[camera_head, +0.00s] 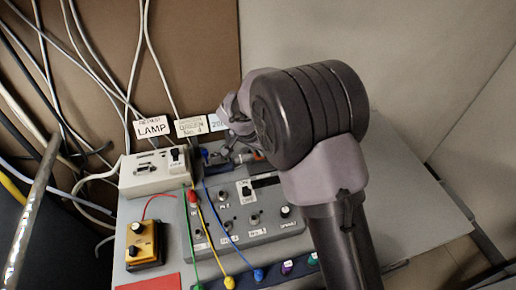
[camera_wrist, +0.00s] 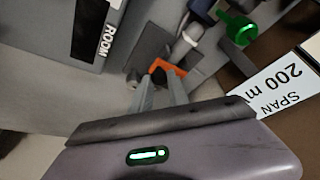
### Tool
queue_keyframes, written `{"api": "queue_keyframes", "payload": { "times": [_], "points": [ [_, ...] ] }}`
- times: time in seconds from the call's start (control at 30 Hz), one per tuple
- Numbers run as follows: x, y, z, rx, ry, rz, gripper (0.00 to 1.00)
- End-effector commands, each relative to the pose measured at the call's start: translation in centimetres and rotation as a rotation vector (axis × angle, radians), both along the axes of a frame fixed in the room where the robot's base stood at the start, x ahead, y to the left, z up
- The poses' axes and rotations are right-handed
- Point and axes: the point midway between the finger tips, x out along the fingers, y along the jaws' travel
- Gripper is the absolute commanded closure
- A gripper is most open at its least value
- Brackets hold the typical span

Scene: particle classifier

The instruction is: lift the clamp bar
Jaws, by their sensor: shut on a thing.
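In the wrist view, the two fingers of my gripper (camera_wrist: 165,77) are close together at an orange piece (camera_wrist: 168,67), which I take to be part of the clamp bar. The gripper is shut on it. The fingertips partly cover it, so I cannot tell whether it is raised. A grey block and a pale cylinder lie beside it. In the head view, the orange piece (camera_head: 258,155) shows small behind the control box, beside my wrist. My wrist hides much of that area, and the fingertips are not clear there.
A grey control box (camera_head: 275,230) with knobs and coloured leads stands in front. A white lamp box (camera_head: 152,172) and a yellow-black box (camera_head: 145,243) stand at left. A green knob (camera_wrist: 238,28) and a span label (camera_wrist: 285,90) are near the fingers. The table's right side is clear.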

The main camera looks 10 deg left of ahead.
Motion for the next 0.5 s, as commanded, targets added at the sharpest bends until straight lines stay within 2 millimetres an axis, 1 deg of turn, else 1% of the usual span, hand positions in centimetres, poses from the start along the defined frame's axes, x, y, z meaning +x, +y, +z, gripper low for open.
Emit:
{"api": "queue_keyframes", "payload": {
  "times": [0.17,0.33,0.43,0.5],
  "points": [
    [0.4,0.1,1.1,-0.02,0.039,-0.003,1.0],
    [1.1,0.3,2.4,-0.071,0.158,-0.003,1.0],
    [1.7,0.5,2.6,-0.107,0.244,-0.003,1.0],
    [2.0,0.6,2.4,-0.128,0.29,-0.003,1.0]
  ]
}}
